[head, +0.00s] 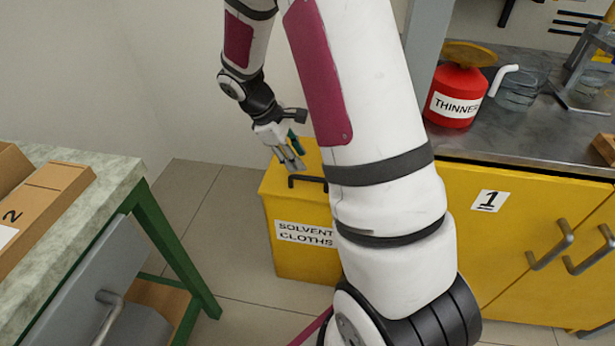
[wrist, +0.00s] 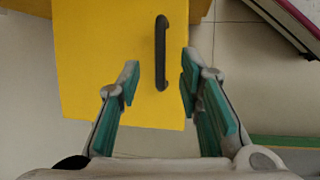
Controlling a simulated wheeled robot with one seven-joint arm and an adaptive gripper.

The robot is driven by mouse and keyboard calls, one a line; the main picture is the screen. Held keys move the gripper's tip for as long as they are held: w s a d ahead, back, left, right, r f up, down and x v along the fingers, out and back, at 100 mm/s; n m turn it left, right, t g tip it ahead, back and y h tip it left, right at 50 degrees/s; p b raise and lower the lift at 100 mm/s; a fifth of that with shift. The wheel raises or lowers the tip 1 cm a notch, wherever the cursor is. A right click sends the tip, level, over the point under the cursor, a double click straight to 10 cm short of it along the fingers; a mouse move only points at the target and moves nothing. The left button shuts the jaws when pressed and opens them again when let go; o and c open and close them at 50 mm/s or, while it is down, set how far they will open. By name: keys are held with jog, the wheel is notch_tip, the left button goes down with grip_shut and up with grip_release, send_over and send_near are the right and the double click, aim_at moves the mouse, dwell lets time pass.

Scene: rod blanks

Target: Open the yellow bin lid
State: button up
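The yellow bin (head: 300,258) stands on the floor between the workbench and the yellow cabinet, with a "SOLVENT CLOTHS" label on its front. Its lid (head: 284,205) looks shut, and my arm hides its right part. A black bar handle (head: 306,181) lies along the lid; in the wrist view the handle (wrist: 161,50) runs up and down. My gripper (head: 290,163) is over the lid, behind the handle in the head view. In the wrist view my gripper (wrist: 160,78) is open and empty, with teal finger pads apart and the handle's near end between and beyond the fingertips.
The yellow cabinet (head: 485,240) marked 1 is at the right, with a red thinner can (head: 456,98) on its metal top. A green-legged workbench (head: 110,175) with a cardboard box (head: 38,215) is at the left. Tiled floor (head: 235,215) lies between bench and bin.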

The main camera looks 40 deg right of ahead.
aim_at(311, 177)
jog(key=b+x, duration=0.2)
jog(key=x, duration=0.5)
jog(key=shift+s+d+f, duration=0.1)
jog(key=shift+f, duration=0.15)
grip_shut()
